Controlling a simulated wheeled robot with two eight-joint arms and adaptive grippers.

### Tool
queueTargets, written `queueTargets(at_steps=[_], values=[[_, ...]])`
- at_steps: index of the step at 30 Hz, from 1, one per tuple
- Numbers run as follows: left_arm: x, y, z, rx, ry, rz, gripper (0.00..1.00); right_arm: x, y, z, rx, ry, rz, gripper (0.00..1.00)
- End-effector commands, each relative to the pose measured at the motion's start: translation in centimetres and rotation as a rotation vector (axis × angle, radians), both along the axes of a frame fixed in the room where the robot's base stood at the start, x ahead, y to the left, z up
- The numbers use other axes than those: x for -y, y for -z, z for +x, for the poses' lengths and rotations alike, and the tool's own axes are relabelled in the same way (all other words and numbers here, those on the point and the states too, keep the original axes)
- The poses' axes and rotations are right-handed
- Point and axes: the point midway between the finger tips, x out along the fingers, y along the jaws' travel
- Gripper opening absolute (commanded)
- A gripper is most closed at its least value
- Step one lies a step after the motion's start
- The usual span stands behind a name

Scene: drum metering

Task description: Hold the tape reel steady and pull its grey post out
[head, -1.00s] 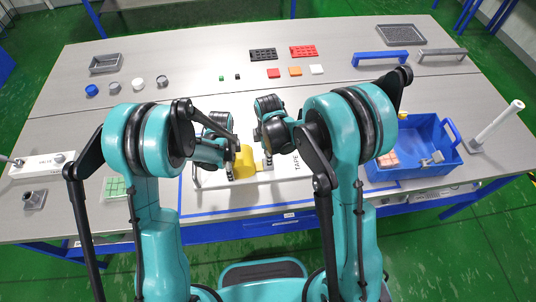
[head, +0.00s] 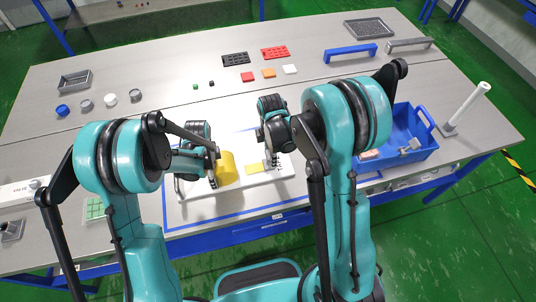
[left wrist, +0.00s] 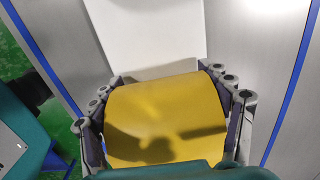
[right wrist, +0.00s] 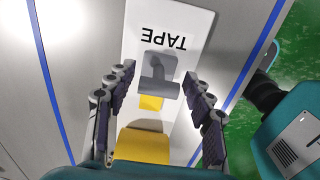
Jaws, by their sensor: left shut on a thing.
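The yellow tape reel (head: 228,168) is over the white TAPE board (right wrist: 190,30). My left gripper (head: 212,168) is shut on the reel, with its fingers along both sides in the left wrist view (left wrist: 165,85). The grey post (right wrist: 158,72) shows in the right wrist view near the TAPE lettering, apart from the reel. A small yellow patch (right wrist: 151,102) lies between them. My right gripper (right wrist: 158,82) is open, its fingers spread either side of the post with gaps showing. In the head view, my right gripper (head: 272,165) hides the post.
A blue bin (head: 408,140) with loose parts stands to the right, beside a white upright rod (head: 468,107). Small coloured tiles (head: 269,73) and black and red trays (head: 274,53) lie behind. Several round caps (head: 86,105) sit at the left.

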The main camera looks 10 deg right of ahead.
Motion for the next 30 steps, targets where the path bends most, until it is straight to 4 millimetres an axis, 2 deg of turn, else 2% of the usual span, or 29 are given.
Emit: queueTargets(at_steps=[11, 14, 24, 30], values=[[0.1, 0.0, 0.0, 0.000, -0.001, -0.001, 0.17, -0.2, -0.5, 0.0, 0.001, -0.002, 0.003, 0.59], [0.1, 0.0, 0.0, 0.001, -0.002, -0.001, 0.17, -0.2, -1.8, 0.0, 0.001, -0.002, 0.003, 0.59], [0.2, 0.0, 0.0, 0.001, -0.001, -0.003, 0.17, -0.2, -9.0, -0.1, 0.000, -0.001, 0.003, 0.59], [0.2, 0.0, 0.0, 0.001, -0.001, -0.004, 0.17, -0.2, -11.5, 0.0, 0.000, -0.001, 0.002, 0.59]])
